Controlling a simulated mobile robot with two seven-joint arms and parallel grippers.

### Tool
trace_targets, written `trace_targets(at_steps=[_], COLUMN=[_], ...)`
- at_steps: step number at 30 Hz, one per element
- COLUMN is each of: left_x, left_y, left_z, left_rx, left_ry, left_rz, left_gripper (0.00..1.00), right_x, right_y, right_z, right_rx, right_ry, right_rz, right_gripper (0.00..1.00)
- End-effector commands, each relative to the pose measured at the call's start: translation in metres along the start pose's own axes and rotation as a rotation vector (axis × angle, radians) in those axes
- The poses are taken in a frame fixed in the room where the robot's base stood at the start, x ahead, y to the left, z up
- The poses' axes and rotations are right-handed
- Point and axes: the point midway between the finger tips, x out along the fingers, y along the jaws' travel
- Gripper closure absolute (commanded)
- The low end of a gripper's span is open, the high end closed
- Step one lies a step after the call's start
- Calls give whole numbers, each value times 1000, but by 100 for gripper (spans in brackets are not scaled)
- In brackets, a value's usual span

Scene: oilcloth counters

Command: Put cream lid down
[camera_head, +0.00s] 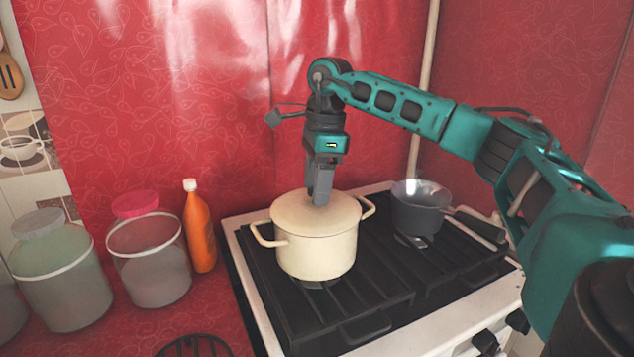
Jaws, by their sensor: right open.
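The cream lid (297,216) lies flat on top of a cream pot (317,257) with two side handles, on the black grate of the stove. My right gripper (320,197) points down over the middle of the lid, with its fingertips at the lid's top. Its jaws are open but seen nearly edge-on. The fingers hide the lid's centre, so I cannot see a knob or whether they touch it. My left gripper is not in view.
A grey saucepan (418,217) stands on the stove (375,313), right of the pot. An orange bottle (199,232), a pink-lidded jar (147,262) and a pale-lidded jar (60,279) stand left. A dark round trivet (194,347) lies at the front on the red counter.

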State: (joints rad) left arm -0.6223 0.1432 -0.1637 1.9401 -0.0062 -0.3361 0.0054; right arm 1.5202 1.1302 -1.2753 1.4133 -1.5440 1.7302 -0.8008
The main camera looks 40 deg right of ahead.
Motion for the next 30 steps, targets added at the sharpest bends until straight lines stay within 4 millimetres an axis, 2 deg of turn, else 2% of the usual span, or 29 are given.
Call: trace_targets(at_steps=[5,8,15,21,30], left_x=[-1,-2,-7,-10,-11], left_y=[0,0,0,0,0], left_z=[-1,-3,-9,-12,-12], left_rx=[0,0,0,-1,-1], left_ry=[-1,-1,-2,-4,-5], left_rz=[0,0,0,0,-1], left_gripper=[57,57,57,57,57], right_x=[-10,-27,-80,-112,-124], right_y=[0,-1,-1,-1,0], right_z=[1,2,2,2,1], right_rx=[0,-1,-1,-1,0], right_ry=[-1,-3,-3,-2,0], right_rz=[-2,-4,-3,-2,0], right_gripper=[42,42,42,42,42])
